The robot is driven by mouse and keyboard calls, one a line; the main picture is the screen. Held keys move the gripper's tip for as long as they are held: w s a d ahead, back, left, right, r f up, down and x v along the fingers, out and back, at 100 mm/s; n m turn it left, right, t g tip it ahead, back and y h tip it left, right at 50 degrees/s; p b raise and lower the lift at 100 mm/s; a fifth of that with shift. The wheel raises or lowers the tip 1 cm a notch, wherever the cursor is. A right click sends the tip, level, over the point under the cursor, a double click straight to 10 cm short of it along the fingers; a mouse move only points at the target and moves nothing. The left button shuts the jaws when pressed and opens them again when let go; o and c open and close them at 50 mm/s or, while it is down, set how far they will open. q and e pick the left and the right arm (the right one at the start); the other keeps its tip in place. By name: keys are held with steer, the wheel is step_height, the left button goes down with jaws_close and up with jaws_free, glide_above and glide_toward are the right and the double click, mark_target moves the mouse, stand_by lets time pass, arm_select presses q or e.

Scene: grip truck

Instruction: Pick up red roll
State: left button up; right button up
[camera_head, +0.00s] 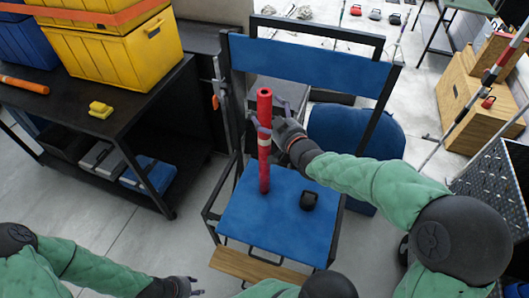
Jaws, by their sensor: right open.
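The red roll (264,164) stands upright on the blue seat (245,222) of a black-framed chair. It has a pale band around its middle. My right gripper (265,122) reaches in from the right at the roll's upper half. Its fingers are open, one showing on each side of the roll; whether they touch it cannot be told. My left gripper (198,286) is low in the view, in front of the chair and well away from the roll. Its fingertips look apart, with nothing between them.
A small black object (309,200) lies on the seat right of the roll. The blue backrest (308,65) rises behind. A dark workbench (110,122) with yellow crates (120,55) stands left. Wooden boxes (472,100) are at the right. Floor between bench and chair is clear.

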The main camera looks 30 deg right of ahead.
steer(key=shift+w+d+f, duration=0.1)
steer(key=shift+w+d, duration=0.05)
steer(key=shift+w, duration=0.8)
steer(key=shift+w+d+f, duration=0.1)
steer(key=shift+w+d, duration=0.05)
steer(key=shift+w, duration=0.75)
steer(key=shift+c, duration=0.3)
steer(key=shift+r, duration=0.15)
steer(key=c, duration=1.7)
steer(key=shift+c, duration=0.2)
